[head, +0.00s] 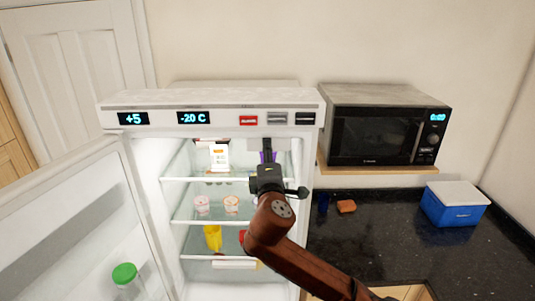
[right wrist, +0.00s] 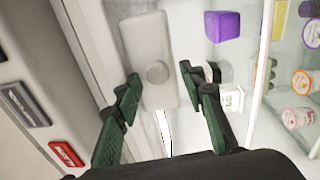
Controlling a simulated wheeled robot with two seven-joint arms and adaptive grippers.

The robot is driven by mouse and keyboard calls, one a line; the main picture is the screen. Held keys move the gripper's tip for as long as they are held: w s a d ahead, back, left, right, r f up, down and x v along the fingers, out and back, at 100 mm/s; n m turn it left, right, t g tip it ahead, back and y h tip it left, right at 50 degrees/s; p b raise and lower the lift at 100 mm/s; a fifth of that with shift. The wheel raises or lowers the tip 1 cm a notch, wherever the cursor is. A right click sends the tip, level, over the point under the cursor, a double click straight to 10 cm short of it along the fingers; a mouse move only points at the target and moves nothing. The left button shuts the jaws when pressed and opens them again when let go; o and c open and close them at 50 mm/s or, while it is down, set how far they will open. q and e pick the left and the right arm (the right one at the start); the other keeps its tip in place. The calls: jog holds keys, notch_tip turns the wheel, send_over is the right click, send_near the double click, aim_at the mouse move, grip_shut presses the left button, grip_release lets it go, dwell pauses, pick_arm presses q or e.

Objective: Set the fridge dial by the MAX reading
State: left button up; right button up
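The fridge (head: 210,97) stands open, its door swung to the left. Its top panel shows a "+5" display (head: 133,118) and a "-20 C" display (head: 193,117). In the right wrist view a round pale dial (right wrist: 158,72) sits on a white housing (right wrist: 145,35) inside the fridge. My right gripper (head: 267,150) reaches into the upper compartment and hides the dial in the head view. In the right wrist view its open fingers (right wrist: 163,88) stand either side of the housing's near end, with no visible contact on the dial. My left gripper is not in view.
A white labelled item (head: 219,157) stands on the top shelf near a purple block (right wrist: 222,26). Pots (head: 232,203) and a yellow cup (head: 212,237) are lower. A red button (head: 248,120) is on the panel. A microwave (head: 380,125) and blue box (head: 455,205) are at right.

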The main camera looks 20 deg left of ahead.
jog(key=v, duration=0.8)
dwell(0.4)
